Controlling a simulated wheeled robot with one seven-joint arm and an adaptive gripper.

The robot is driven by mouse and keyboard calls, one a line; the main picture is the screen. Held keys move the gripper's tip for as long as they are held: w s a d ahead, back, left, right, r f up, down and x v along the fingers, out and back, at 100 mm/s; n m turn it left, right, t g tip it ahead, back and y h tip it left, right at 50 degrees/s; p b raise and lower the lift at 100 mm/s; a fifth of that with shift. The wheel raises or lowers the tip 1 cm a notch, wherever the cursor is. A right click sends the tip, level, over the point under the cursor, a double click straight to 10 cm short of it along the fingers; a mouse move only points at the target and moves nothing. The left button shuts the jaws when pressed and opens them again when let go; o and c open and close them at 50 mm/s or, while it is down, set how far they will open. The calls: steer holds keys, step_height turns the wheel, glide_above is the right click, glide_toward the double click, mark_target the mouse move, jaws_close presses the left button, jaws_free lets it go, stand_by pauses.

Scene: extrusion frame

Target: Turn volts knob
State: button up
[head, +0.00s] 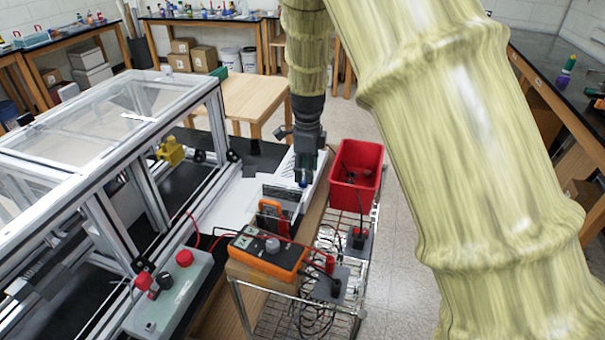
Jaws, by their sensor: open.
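My gripper (306,172) hangs pointing down at the end of my arm, in the middle of the head view. It is open, and its fingers are small and dark here. Directly below it is a light-coloured instrument box (287,194) with a small blue knob-like part (303,183) close to the fingertips. I cannot tell whether the fingers touch that part, and no volts label is readable. An orange multimeter (258,257) with a grey dial (272,245) lies in front, apart from the gripper.
A red bin (357,162) stands right of the gripper, on a wire rack cart (320,290). An aluminium extrusion frame (150,150) fills the left. A grey box with red knobs (172,290) and red leads lie in front. Open floor (405,280) lies right of the cart.

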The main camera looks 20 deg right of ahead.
mark_target(304, 182)
steer(key=shift+s+f, duration=0.1)
steer(key=shift+f, duration=0.7)
steer(key=w+f, duration=0.4)
steer(key=shift+f+p, duration=0.1)
steer(key=shift+p, duration=0.25)
steer(key=shift+s+r, duration=0.2)
steer(key=shift+s, duration=0.25)
steer(key=shift+s+r, duration=0.55)
steer(key=shift+s, duration=0.2)
steer(key=c, duration=0.3)
steer(key=shift+f, duration=0.1)
steer(key=c, duration=0.3)
steer(key=shift+w+f, duration=0.45)
steer(key=shift+w, duration=0.1)
jaws_close()
steer(key=shift+r, duration=0.1)
